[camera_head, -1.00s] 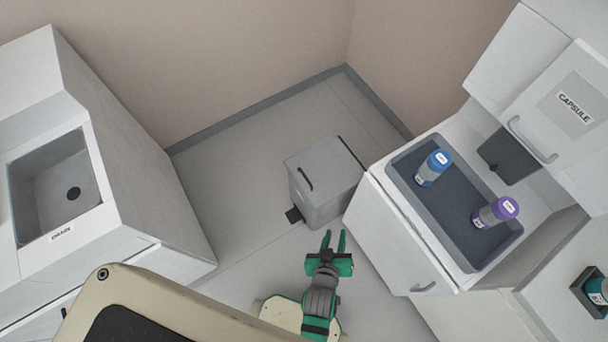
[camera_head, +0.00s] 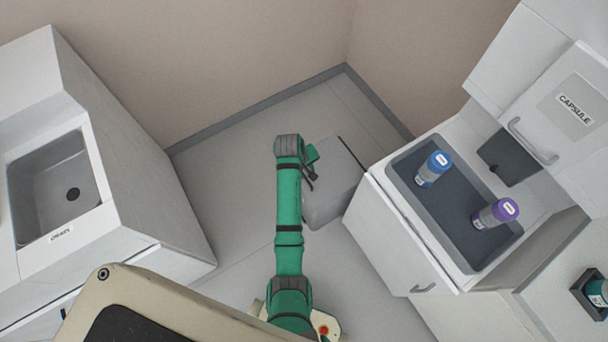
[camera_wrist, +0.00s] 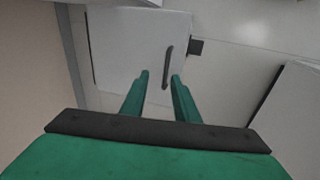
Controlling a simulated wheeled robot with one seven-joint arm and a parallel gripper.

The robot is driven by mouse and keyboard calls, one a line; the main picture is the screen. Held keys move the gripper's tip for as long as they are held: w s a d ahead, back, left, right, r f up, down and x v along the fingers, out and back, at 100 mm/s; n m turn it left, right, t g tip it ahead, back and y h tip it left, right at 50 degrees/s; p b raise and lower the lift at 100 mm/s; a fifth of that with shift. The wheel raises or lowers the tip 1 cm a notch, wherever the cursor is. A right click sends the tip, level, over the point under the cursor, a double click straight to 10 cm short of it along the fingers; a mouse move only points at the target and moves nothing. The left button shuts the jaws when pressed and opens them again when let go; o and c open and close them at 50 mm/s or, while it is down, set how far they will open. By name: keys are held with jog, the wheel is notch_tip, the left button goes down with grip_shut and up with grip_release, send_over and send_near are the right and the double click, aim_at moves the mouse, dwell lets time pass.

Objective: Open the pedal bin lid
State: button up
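The grey pedal bin (camera_head: 334,196) stands on the floor between the two counters, partly hidden behind my arm in the head view. Its lid (camera_wrist: 125,45) looks closed in the wrist view, with a dark bar handle (camera_wrist: 168,66) along it. The black pedal (camera_wrist: 196,47) sticks out at the bin's side. My gripper (camera_wrist: 159,76) is open, its two green fingers pointing at the lid with the handle's near end between or just beyond the tips. I cannot tell whether they touch. In the head view the gripper is mostly hidden behind my arm's end.
A counter with a drain sink (camera_head: 62,185) stands on the left. On the right, a cabinet with a grey tray (camera_head: 406,160) holds a blue-capped jar (camera_head: 432,168) and a purple-capped jar (camera_head: 495,213), close beside the bin. Floor left of the bin is clear.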

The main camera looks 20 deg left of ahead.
jog(key=shift+g, duration=0.3)
jog(key=f, duration=0.3)
jog(key=w+f, duration=0.1)
jog(key=f, duration=0.2)
jog(key=a+f, duration=0.1)
jog(key=f, duration=0.2)
jog(key=shift+w+a, duration=0.1)
jog(key=shift+w, duration=0.3)
grip_shut()
